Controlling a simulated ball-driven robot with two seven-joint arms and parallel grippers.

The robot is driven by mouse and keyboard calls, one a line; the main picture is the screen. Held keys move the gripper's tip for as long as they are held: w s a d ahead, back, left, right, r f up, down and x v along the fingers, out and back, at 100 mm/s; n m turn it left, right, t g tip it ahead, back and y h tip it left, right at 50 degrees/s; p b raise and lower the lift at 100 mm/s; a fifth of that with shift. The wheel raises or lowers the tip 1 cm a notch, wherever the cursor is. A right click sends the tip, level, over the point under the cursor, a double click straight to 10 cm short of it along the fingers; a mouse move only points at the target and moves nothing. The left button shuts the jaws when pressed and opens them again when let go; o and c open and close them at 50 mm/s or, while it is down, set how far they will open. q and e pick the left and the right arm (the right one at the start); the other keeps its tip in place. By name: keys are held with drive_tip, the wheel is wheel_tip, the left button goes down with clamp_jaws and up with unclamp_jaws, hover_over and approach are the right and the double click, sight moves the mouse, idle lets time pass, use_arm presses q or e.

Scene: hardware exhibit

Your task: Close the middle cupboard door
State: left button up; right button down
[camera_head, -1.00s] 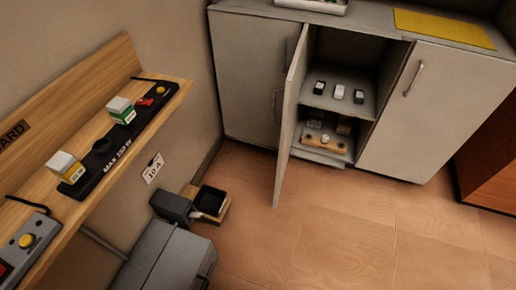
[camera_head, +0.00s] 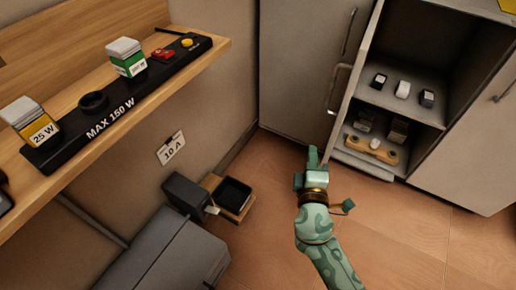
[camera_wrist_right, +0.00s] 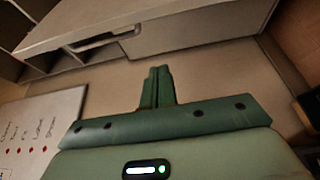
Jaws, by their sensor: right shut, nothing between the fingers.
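The grey cupboard (camera_head: 460,120) stands at the right of the head view. Its middle door (camera_head: 354,78) is open, seen nearly edge-on at the left of the open compartment, with a bar handle (camera_head: 333,90) on its outer face. My right gripper (camera_head: 313,158) is shut and empty, left of and below this door, over the floor near the cupboard's base. Whether it touches the door cannot be told. In the right wrist view its closed fingers (camera_wrist_right: 157,86) point toward a pale surface, with a bar handle (camera_wrist_right: 100,40) at upper left. My left gripper is not in view.
Small boxes (camera_head: 402,90) and a wooden holder (camera_head: 371,149) sit inside the compartment. A wooden wall shelf (camera_head: 200,62) with a black lamp strip (camera_head: 110,120) juts out at left. A black tray (camera_head: 233,193) and grey box (camera_head: 175,255) stand below. Floor at lower right is clear.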

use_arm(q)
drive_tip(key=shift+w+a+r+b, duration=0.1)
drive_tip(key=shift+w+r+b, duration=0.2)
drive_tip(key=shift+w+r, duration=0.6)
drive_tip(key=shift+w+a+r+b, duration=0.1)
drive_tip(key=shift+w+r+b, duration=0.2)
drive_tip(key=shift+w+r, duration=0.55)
use_arm(e)
drive_tip(key=w+d, duration=0.5)
drive_tip(key=w, duration=0.1)
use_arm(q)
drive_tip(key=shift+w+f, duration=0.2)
use_arm(e)
drive_tip(key=shift+f, duration=0.1)
